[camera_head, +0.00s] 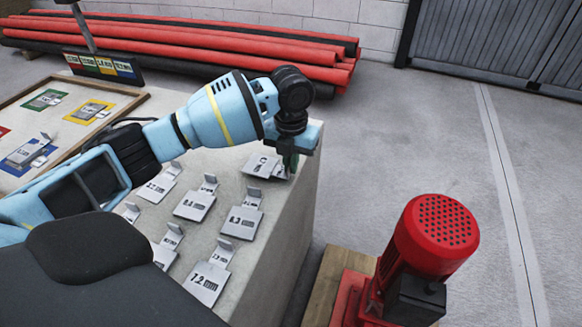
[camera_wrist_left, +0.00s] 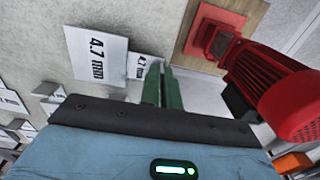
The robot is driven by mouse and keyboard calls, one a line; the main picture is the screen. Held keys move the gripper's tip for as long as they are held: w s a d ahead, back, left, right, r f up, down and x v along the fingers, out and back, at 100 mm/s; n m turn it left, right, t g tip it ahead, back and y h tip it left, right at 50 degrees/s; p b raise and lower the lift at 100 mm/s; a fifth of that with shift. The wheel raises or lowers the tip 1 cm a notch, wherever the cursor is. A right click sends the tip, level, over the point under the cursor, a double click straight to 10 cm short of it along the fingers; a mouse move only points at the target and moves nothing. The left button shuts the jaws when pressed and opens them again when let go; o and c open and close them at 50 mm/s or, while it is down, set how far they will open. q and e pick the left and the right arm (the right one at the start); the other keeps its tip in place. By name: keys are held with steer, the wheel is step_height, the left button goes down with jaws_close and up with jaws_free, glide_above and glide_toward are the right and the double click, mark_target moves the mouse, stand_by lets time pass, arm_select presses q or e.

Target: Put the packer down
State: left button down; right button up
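A flat grey packer marked 4.7 mm (camera_wrist_left: 97,55) shows large in the left wrist view, with a small tab (camera_wrist_left: 140,66) beside its plate. In the head view this packer (camera_head: 262,166) is at the far right edge of the block top. My left gripper (camera_head: 290,160) is above its tab end, pointing down. In the wrist view the green fingers (camera_wrist_left: 162,86) are close together at the tab's edge and appear shut on it. I cannot tell whether the plate touches the surface. My right gripper is out of view.
Several other packers, including one marked 7.2 mm (camera_head: 207,282), lie on the pale block top (camera_head: 262,222). A framed board (camera_head: 68,138) with coloured places is at left. A red motor (camera_head: 428,245) stands right of the block. Red pipes (camera_head: 180,45) lie behind.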

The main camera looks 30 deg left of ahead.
arm_select(q)
steer(key=shift+f, duration=0.85)
steer(key=shift+f, duration=0.1)
steer(key=c, duration=1.6)
jaws_free()
step_height(320, 180, up, 11)
steer(key=shift+p, duration=0.75)
steer(key=shift+r, duration=0.65)
